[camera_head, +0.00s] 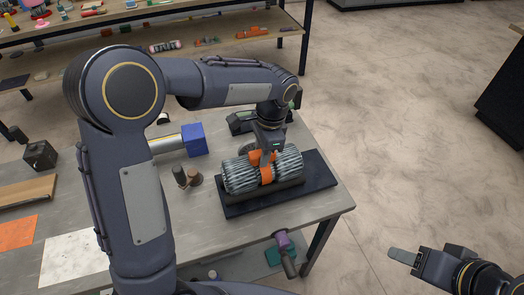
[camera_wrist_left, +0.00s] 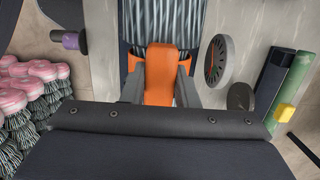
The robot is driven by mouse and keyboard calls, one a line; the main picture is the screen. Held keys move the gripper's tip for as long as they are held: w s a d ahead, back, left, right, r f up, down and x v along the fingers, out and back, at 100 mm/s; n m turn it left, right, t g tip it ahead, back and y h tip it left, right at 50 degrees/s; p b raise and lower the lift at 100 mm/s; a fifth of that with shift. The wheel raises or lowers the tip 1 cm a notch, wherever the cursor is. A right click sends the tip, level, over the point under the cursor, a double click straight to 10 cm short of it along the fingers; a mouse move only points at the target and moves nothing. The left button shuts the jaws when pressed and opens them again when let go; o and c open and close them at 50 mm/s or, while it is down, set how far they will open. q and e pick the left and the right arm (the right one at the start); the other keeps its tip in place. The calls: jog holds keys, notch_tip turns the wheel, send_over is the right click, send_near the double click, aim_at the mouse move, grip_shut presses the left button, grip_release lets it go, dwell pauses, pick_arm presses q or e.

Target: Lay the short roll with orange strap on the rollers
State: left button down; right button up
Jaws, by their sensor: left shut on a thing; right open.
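The short roll (camera_head: 240,175) is a grey ribbed bundle of wire with an orange strap (camera_head: 266,174) round its middle. It lies lengthwise over a dark base (camera_head: 318,177) on the table; the rollers are hidden beneath it, and I cannot tell whether it touches them. My left gripper (camera_head: 266,156) is above the roll, shut on the strap. In the left wrist view its fingers (camera_wrist_left: 160,78) stand either side of the orange strap (camera_wrist_left: 160,60), with the roll (camera_wrist_left: 148,22) beyond. My right gripper (camera_head: 404,257) is open and empty at the lower right, away from the table.
A blue block (camera_head: 194,139) on a grey cylinder stands behind on the table, and small brown pegs (camera_head: 187,178) are left of the roll. A purple-handled tool (camera_head: 283,243) is at the front edge. Shelves with goods (camera_head: 215,45) stand behind.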

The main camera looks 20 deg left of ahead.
pick_arm(q)
jog(key=shift+f, duration=0.4)
jog(key=c, duration=1.1)
grip_release()
jog(key=shift+o, duration=0.2)
jog(key=r, duration=0.4)
jog(key=d+r+b, duration=0.1)
jog(key=r, duration=0.2)
jog(key=shift+w, duration=0.35)
jog(key=shift+r, duration=0.4)
